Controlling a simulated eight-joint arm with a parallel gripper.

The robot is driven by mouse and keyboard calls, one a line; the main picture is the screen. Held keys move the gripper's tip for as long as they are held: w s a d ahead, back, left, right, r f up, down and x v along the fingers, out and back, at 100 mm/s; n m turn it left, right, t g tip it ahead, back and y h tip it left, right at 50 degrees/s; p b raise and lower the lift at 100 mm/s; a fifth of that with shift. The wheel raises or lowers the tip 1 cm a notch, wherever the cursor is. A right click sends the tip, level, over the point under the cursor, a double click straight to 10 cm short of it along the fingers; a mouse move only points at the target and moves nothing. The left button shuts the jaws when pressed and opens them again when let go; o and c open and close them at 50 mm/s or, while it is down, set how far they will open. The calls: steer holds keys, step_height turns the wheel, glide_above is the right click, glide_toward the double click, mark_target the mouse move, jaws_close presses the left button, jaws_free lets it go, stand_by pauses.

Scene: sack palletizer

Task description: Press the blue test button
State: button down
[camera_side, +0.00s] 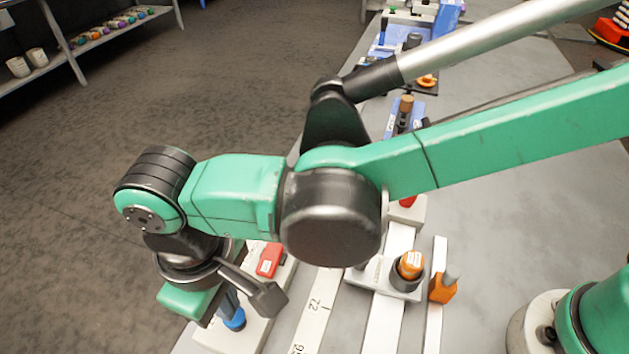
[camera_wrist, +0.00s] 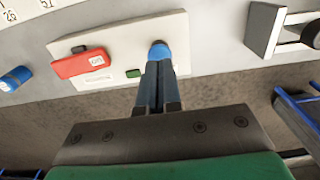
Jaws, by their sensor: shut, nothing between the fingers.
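The blue test button (camera_side: 236,320) is a round blue cap on a pale panel (camera_side: 262,332) at the lower left of the side view. In the wrist view the blue button (camera_wrist: 160,48) stands near the panel's right end (camera_wrist: 110,42). My gripper (camera_side: 229,303) points down at the button with its slim dark-blue fingers together and empty. In the wrist view the fingertips of my gripper (camera_wrist: 159,66) overlap the button's near edge. I cannot tell whether they touch it. The fingers hide part of the button.
A red labelled block (camera_side: 269,260) and a small green piece (camera_wrist: 133,73) are on the same panel. A blue cylinder (camera_wrist: 14,79) lies left of it in the wrist view. An orange-topped fixture (camera_side: 410,266) and an orange block (camera_side: 442,288) stand further right.

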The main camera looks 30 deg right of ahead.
steer(key=shift+f, duration=1.1)
steer(key=shift+r, duration=1)
step_height(320, 180, up, 7)
steer(key=shift+w+d, duration=0.1)
